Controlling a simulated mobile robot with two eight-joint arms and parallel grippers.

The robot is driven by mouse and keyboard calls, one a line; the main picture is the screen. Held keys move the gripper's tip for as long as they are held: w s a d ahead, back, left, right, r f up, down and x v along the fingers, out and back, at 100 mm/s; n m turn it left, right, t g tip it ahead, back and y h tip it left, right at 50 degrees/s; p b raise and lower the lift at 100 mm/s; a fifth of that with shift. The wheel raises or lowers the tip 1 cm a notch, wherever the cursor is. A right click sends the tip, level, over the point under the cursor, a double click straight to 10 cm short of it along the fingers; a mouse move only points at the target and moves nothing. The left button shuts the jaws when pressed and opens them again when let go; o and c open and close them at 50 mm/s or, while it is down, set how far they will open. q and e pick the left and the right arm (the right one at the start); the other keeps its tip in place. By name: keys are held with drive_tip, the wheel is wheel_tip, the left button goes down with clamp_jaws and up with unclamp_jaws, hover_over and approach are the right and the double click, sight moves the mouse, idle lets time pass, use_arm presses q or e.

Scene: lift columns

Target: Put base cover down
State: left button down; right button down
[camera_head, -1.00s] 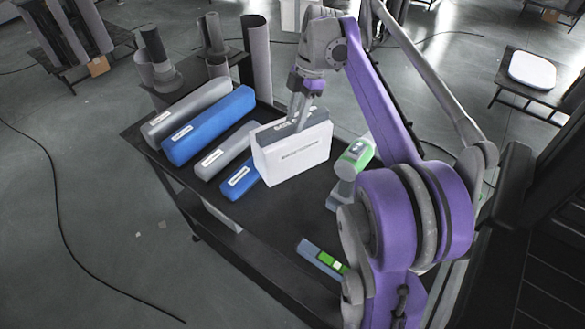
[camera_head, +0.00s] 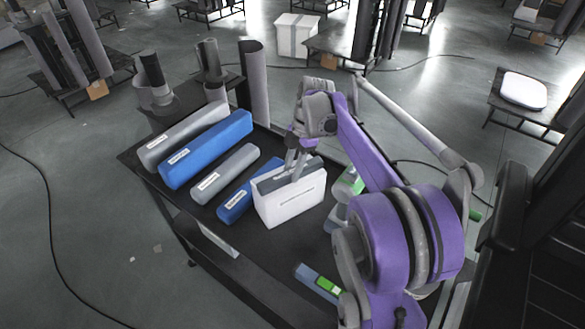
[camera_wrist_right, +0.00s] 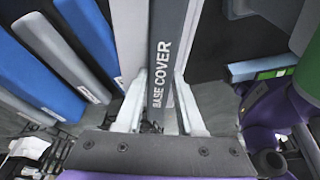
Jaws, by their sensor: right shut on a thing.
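The base cover is a white box (camera_head: 292,200) with a dark grey strip along its top. In the right wrist view the strip (camera_wrist_right: 167,60) reads BASE COVER. My right gripper (camera_head: 294,170) is shut on the top of the box, with one finger on each side of the grey strip. The box is upright over the black table (camera_head: 262,262), close to its surface. I cannot tell whether its bottom touches. It hides part of a short blue box (camera_head: 234,206) to its left. My left gripper is not in view.
Long grey and blue boxes (camera_head: 205,150) lie side by side on the table's left. A green and grey tool (camera_head: 345,187) is close on the right of the white box. Another grey-green tool (camera_head: 318,280) lies near the front. Bare table lies between them.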

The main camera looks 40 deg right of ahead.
drive_tip(key=shift+f, duration=0.15)
drive_tip(key=c, duration=0.5)
unclamp_jaws()
drive_tip(key=p+v, duration=0.1)
drive_tip(key=v, duration=1.1)
drive_tip(key=s+a+f+m+t+h, duration=0.1)
drive_tip(key=s+a+f+m, duration=0.25)
drive_tip(key=a, duration=0.35)
drive_tip(key=s+a+f+m+t+h, duration=0.1)
drive_tip(key=s+a+f+m, duration=0.2)
drive_tip(key=a+m, duration=0.3)
drive_tip(key=s+a+f+m+t, duration=0.1)
drive_tip(key=s+a+f+m, duration=0.1)
drive_tip(key=s+a+f, duration=0.1)
drive_tip(key=s+a+f+m+t, duration=0.1)
drive_tip(key=s+a+f+m, duration=0.2)
drive_tip(key=s+f, duration=0.1)
drive_tip(key=s+a+f+m+t+h, duration=0.1)
drive_tip(key=s+a+f+m, duration=0.1)
drive_tip(key=s+a+f, duration=0.1)
drive_tip(key=shift+s+f, duration=0.3)
